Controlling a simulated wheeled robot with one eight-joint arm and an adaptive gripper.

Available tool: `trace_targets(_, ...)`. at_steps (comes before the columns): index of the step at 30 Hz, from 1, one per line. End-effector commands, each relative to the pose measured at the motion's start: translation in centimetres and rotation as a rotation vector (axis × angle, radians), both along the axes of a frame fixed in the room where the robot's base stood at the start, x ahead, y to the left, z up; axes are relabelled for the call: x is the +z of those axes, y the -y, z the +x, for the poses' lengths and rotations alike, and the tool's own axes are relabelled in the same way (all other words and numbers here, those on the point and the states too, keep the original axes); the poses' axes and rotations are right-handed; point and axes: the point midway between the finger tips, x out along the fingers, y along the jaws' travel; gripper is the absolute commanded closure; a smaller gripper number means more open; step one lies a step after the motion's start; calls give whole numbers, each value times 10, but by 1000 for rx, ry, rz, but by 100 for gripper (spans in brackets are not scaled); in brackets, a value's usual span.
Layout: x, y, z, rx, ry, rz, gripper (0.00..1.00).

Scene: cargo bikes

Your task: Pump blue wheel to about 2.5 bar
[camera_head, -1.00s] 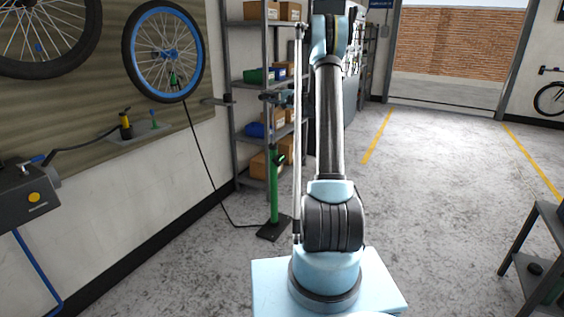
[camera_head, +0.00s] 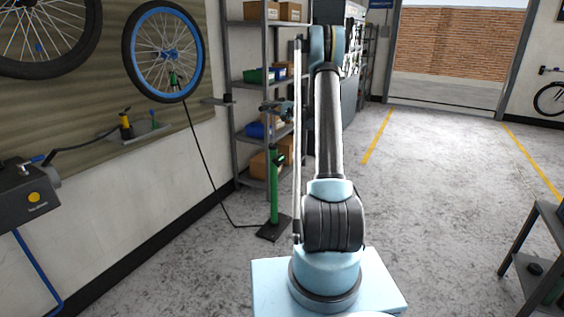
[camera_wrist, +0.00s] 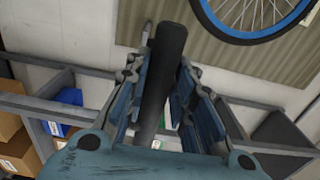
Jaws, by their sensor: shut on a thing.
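The blue-rimmed wheel (camera_head: 203,52) hangs on the wall at upper left; part of it also shows in the wrist view (camera_wrist: 250,37). A green and black hose head (camera_head: 173,80) sits at its lower rim. A black hose runs from it down to the green floor pump (camera_head: 274,190), which stands upright on a dark base. A small black gauge sits on the pump; its reading is too small to make out. My gripper (camera_head: 273,106) is above the pump barrel. In the wrist view its fingers (camera_wrist: 160,90) are shut around the dark pump handle (camera_wrist: 172,45).
A grey shelf rack (camera_head: 233,120) with boxes and bins stands just behind the pump. A wall ledge (camera_head: 140,134) holds a yellow and a green tool. A dark box (camera_head: 30,200) with a yellow button is at far left.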

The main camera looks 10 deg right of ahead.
Motion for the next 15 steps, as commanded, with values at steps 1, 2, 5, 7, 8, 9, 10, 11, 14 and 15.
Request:
trace_targets(1, -8, 0, 1, -1, -1, -2, 100)
trace_targets(2, -11, 0, 1, -1, -1, -2, 100)
trace_targets(5, -22, 0, 0, -1, -1, -2, 100)
trace_targets(7, -30, 0, 1, -1, -1, -2, 100)
trace_targets(8, -33, 1, 1, -1, -1, -2, 100)
trace_targets(9, -38, 0, 0, -1, 0, -2, 100)
trace_targets(10, -41, 0, 0, -1, 0, -2, 100)
trace_targets(11, -45, 0, 0, -1, 0, -2, 100)
trace_targets(14, -56, 0, 0, -1, 0, -2, 100)
trace_targets(15, -60, 0, 0, -1, 0, -2, 100)
